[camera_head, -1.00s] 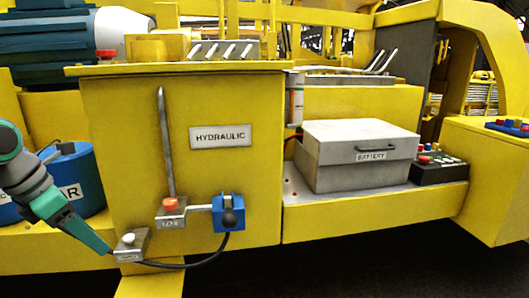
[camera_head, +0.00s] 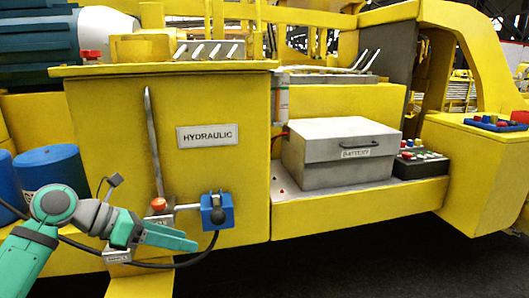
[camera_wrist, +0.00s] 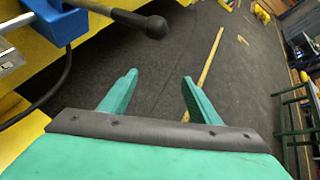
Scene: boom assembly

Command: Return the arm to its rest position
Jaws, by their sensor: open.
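My gripper (camera_head: 190,238) is in the lower left of the head view, in front of the yellow hydraulic cabinet (camera_head: 100,130) and near the small grey box at its lower edge (camera_head: 118,256). Its green arm is bent, with the fingers pointing right. In the wrist view my gripper (camera_wrist: 160,92) has its two green fingers spread apart, with nothing between them and dark floor beyond. The blue block with a black knob (camera_head: 217,212) is just above and right of the fingertips in the head view. It also shows at the wrist view's top left (camera_wrist: 62,22).
A grey battery box (camera_head: 338,155) and a button box (camera_head: 420,165) sit on a yellow shelf (camera_head: 365,210). Blue cylinders (camera_head: 50,165) stand at left. The dark floor (camera_head: 340,265) looks clear.

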